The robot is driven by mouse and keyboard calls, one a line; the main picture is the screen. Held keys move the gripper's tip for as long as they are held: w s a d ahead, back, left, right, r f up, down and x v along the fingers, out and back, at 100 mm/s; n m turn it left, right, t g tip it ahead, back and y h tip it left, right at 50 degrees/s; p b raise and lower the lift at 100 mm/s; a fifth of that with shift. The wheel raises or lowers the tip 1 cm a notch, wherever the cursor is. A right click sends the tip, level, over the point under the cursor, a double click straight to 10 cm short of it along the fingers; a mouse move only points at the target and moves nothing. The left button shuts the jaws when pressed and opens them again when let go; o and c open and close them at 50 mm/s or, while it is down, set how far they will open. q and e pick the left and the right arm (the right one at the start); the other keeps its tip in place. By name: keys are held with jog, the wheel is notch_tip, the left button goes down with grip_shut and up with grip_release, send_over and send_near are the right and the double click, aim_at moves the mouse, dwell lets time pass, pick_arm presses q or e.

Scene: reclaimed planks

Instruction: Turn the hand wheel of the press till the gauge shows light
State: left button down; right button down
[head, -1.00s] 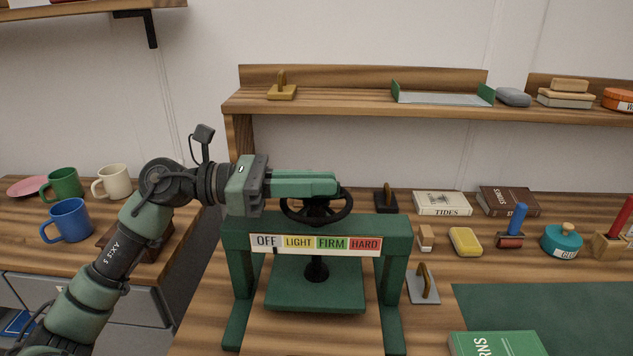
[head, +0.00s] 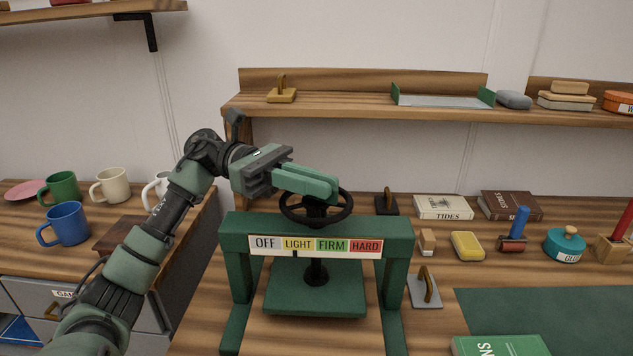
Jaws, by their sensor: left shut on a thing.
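The green press (head: 398,240) stands on the wooden bench, with its black hand wheel (head: 343,212) on top of a central screw. The gauge strip (head: 316,245) on its front beam reads OFF, LIGHT, FIRM and HARD from left to right. I cannot make out clearly where its pointer stands. The green platen (head: 290,292) is under the beam. My left gripper (head: 330,190) comes in from the upper left and is shut on the rim of the hand wheel, hiding part of it. My right gripper is not in view.
Mugs, one of them blue (head: 63,224), stand on the left cabinet. Right of the press are a wooden block (head: 427,239), a yellow block (head: 467,245), a handled grey plate (head: 425,290) and a roller (head: 514,230). A shelf (head: 350,112) runs above and behind.

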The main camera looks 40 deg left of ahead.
pick_arm(q)
jog(key=shift+m+g, duration=0.9)
jog(key=shift+g, duration=0.5)
jog(key=c, duration=1.5)
grip_release()
jog(key=shift+a, duration=0.1)
jog(key=a, duration=0.7)
jog(key=shift+w+a, duration=0.35)
